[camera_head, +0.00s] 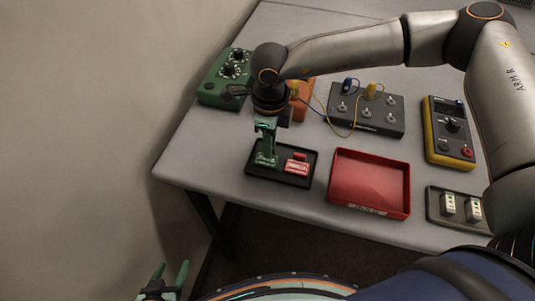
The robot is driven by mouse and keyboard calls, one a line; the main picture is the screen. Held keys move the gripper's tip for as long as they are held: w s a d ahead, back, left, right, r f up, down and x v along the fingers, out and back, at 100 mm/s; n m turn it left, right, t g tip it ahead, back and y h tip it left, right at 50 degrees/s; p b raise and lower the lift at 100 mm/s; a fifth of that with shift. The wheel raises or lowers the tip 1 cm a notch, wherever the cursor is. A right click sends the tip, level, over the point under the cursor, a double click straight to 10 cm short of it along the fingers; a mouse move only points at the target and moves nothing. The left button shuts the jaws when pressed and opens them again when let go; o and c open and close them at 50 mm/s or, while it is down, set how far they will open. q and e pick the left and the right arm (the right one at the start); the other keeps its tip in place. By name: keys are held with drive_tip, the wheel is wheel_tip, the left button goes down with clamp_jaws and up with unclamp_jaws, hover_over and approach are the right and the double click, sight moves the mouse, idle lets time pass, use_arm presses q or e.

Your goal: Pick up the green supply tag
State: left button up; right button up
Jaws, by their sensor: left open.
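A small green tag (262,161) lies in the left part of a black tray (296,181) on the grey table. Red tags (297,166) lie beside it in the same tray. My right gripper (269,153) points down over the left part of this tray, with its fingertips at or just above the green tag. The fingers overlap in this view, so I cannot tell whether they touch or hold the tag. My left gripper (170,266) is open and empty at the bottom left, below and in front of the table.
An empty-looking red tray (370,181) stands right of the black tray. A green knob box (224,75), an orange object (300,103), a dark cabled panel (366,112) and a yellow meter (449,132) stand behind. A tray with white blocks (461,207) is at right.

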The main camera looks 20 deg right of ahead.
clamp_jaws()
drive_tip(key=shift+r, duration=0.1)
idle(0.5)
